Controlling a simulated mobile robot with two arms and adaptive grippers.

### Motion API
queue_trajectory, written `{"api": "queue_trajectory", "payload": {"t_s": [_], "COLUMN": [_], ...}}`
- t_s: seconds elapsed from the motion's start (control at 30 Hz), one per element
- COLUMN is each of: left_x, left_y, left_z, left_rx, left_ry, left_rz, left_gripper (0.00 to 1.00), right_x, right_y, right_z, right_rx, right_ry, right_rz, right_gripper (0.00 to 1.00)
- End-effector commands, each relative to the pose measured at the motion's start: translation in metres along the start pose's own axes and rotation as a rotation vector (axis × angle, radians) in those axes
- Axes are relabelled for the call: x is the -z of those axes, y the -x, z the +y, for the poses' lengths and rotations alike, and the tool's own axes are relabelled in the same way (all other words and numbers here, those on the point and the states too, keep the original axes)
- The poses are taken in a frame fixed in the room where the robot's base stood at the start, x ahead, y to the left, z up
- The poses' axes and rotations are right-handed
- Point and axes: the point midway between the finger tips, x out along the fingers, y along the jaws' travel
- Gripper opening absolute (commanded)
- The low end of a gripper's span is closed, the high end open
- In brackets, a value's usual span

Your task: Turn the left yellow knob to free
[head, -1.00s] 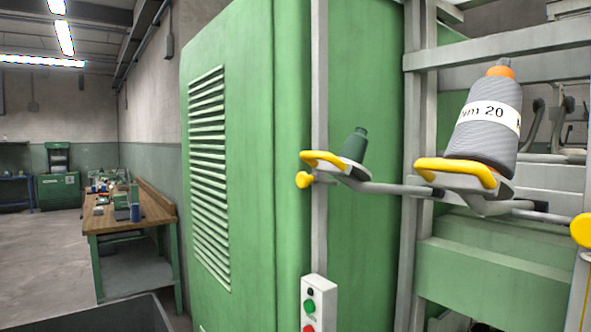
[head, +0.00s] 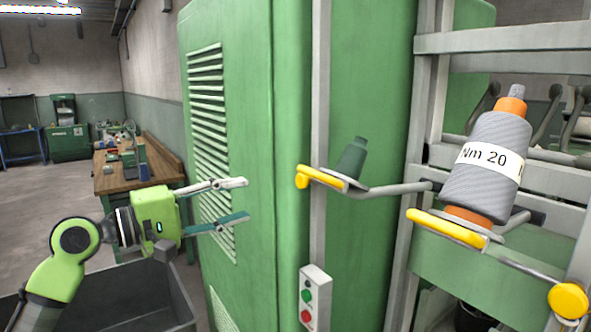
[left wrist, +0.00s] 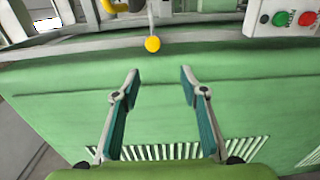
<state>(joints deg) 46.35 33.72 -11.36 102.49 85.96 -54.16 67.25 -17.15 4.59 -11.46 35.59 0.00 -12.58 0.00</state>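The left yellow knob (head: 302,180) is a small round knob beside a yellow handle bar (head: 323,177) on the grey post of the green machine. In the left wrist view the knob (left wrist: 152,44) shows ahead of the fingertips, near the top middle. My left gripper (head: 246,200) is open and empty, left of the knob and slightly lower, in front of the vented panel. In the left wrist view its spread fingers (left wrist: 160,72) have nothing between them. My right gripper is not in view.
A control box (head: 315,298) with green and red buttons hangs below the knob. Right of it are a grey "Nm 20" bobbin (head: 486,165), another yellow handle (head: 446,228) and another yellow knob (head: 568,301). A workbench (head: 122,178) stands at the back left.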

Motion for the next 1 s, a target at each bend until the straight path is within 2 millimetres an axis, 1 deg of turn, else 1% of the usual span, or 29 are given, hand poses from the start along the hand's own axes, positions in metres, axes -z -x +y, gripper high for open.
{"api": "queue_trajectory", "payload": {"t_s": [0.03,0.07,0.17,0.23,0.37,0.5,0.7,0.83,1.0], "left_x": [-0.006,-0.009,-0.013,-0.013,-0.014,-0.014,-0.014,-0.014,-0.014], "left_y": [0.001,0.001,-0.006,-0.016,-0.042,-0.073,-0.111,-0.126,-0.135], "left_z": [0.01,0.013,0.018,0.019,0.021,0.022,0.019,0.018,0.016], "left_rx": [-0.003,-0.005,-0.008,-0.008,-0.009,-0.01,-0.007,-0.008,-0.008], "left_ry": [-0.002,-0.001,0.004,0.005,0.006,0.005,0.003,0.003,0.002], "left_rz": [-0.014,-0.02,-0.03,-0.03,-0.03,-0.028,-0.026,-0.025,-0.024], "left_gripper": [0.4,0.4,0.4,0.4,0.4,0.4,0.4,0.4,0.4], "right_x": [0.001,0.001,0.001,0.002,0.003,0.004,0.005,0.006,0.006], "right_y": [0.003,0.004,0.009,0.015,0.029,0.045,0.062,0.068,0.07], "right_z": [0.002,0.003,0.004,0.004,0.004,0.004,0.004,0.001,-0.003], "right_rx": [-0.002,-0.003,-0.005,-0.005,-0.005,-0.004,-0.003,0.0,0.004], "right_ry": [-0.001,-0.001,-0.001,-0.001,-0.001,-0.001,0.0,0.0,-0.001], "right_rz": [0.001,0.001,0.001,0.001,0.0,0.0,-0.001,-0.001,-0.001], "right_gripper": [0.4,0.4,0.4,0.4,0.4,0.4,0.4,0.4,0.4]}}
